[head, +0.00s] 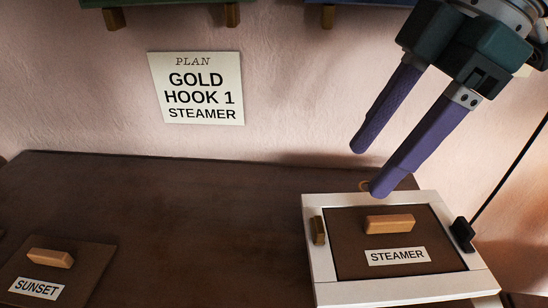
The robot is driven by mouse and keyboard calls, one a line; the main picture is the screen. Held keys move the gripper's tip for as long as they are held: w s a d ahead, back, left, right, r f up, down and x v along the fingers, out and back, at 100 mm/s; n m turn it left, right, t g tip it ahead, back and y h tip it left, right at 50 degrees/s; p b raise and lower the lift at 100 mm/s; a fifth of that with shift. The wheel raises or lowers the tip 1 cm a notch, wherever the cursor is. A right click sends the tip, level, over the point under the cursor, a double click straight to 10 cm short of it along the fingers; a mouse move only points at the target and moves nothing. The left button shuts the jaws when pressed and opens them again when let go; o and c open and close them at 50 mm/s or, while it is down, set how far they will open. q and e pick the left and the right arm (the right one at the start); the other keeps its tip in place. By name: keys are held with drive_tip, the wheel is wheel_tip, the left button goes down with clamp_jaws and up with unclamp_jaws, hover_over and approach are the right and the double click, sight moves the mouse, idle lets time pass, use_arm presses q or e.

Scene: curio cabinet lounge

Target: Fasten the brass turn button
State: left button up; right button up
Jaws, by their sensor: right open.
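The brass turn button (319,230) is a small block on the left rail of a white frame (408,293). Its long side runs along the rail, beside the left edge of the brown panel (350,258). The panel sits inside the frame, with a wooden handle (390,223) and a "STEAMER" label (398,256). My right gripper (370,170) is open and empty, with purple fingers above and behind the frame's back edge, apart from the button. My left gripper is out of view.
A "SUNSET" panel (74,270) lies at the left of the dark tabletop (200,230). A wall sign (197,88) reads "PLAN GOLD HOOK 1 STEAMER".

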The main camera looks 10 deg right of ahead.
sight(322, 225)
drive_tip(key=b+x, duration=0.2)
drive_tip(key=x, duration=0.8)
drive_tip(key=shift+s, duration=0.1)
clamp_jaws()
idle(0.3)
